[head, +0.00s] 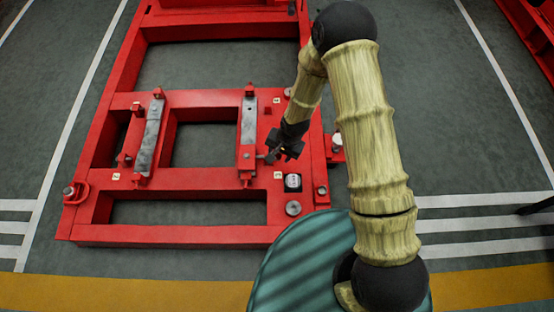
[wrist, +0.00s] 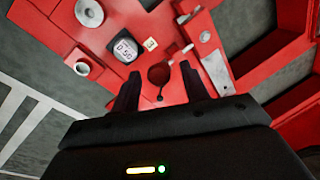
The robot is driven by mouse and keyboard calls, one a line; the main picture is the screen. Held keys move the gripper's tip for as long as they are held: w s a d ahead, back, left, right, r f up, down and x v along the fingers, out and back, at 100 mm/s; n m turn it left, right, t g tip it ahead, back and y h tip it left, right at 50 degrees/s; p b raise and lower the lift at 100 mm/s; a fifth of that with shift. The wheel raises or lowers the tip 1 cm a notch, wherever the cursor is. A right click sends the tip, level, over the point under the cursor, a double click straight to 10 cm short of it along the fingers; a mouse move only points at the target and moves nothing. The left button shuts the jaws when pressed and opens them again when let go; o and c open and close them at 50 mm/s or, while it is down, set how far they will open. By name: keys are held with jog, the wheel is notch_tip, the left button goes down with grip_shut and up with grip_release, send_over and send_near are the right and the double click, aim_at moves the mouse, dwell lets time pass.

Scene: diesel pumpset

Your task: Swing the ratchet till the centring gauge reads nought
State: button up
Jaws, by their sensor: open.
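The centring gauge (head: 293,182) is a small white-faced dial block on the red frame's right side. In the wrist view the gauge (wrist: 125,50) shows digits that look like 0.50, though the point is hard to make out. What seems to be the ratchet (wrist: 160,73) is a round red part with a pale grey bar (wrist: 180,54) at its upper right. My gripper (head: 278,155) is over the frame's right part, just behind the gauge. In the wrist view my gripper (wrist: 160,88) has its fingers apart, with the red part showing between and beyond them. I see no grip on it.
The red frame (head: 190,233) has open bays and two grey rails, a left one (head: 148,140) and a right one (head: 248,125). A round washer-like part (head: 293,208) sits near the gauge. The grey floor right of my arm is mostly clear.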

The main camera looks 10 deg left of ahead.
jog(key=b+x, duration=0.1)
jog(key=x, duration=0.3)
jog(key=shift+f, duration=0.15)
grip_shut()
